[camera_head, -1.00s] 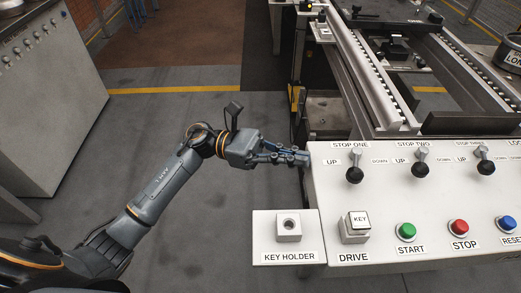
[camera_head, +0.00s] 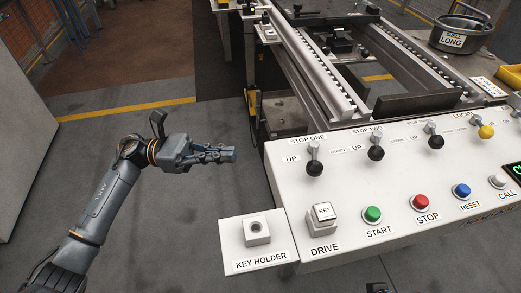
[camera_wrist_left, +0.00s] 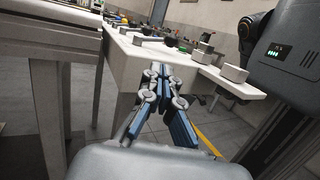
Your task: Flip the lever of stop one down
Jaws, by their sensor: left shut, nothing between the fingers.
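The stop one lever (camera_head: 314,167) is on the white control panel (camera_head: 290,195), under the STOP ONE label. Its black knob is between the UP and DOWN labels; I cannot tell which way it is set. My left gripper (camera_head: 234,154) is shut and empty, left of the panel and clear of the lever, with its fingers pointing right. In the left wrist view its fingertips (camera_wrist_left: 166,72) are together, with the panel (camera_wrist_left: 185,67) beyond them. My right gripper is not in view.
The stop two lever (camera_head: 376,152), stop three lever (camera_head: 436,141) and a yellow-knobbed lever (camera_head: 486,131) stand farther right. The key holder (camera_head: 257,232), drive key switch (camera_head: 323,213) and green start button (camera_head: 372,215) are nearer. The conveyor rail (camera_head: 310,75) lies behind the panel. Open floor is left.

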